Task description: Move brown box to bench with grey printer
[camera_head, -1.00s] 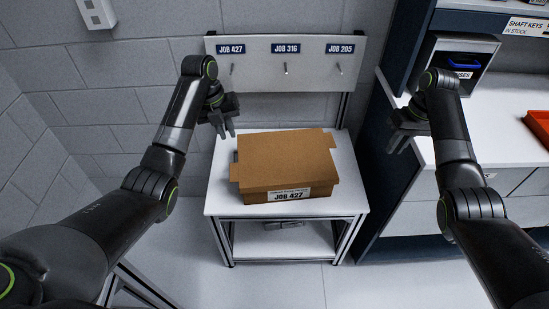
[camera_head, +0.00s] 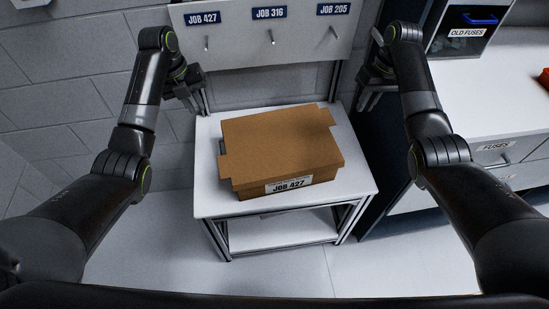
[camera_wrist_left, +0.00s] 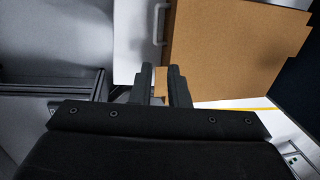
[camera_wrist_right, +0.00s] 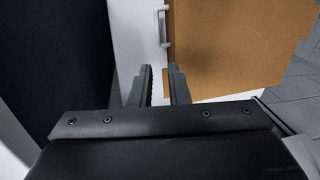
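The brown box (camera_head: 280,150) is closed, with tabs at its ends and a "JOB 427" label on its front. It rests on a white-topped bench (camera_head: 222,203). My left gripper (camera_head: 193,103) is open, above and left of the box. In the left wrist view, the box (camera_wrist_left: 230,50) lies beyond the fingers (camera_wrist_left: 160,82), and a brown tab shows in the gap. My right gripper (camera_head: 366,102) is open, right of the box near the bench's back corner. In the right wrist view, the box (camera_wrist_right: 235,45) is beyond the fingers (camera_wrist_right: 160,82). No grey printer is visible.
A board (camera_head: 235,40) with hooks and job labels stands behind the bench. To the right is a dark-sided cabinet with a white worktop (camera_head: 490,105), drawers and an "OLD FUSES" bin (camera_head: 468,32). The floor (camera_head: 370,270) before the bench is clear.

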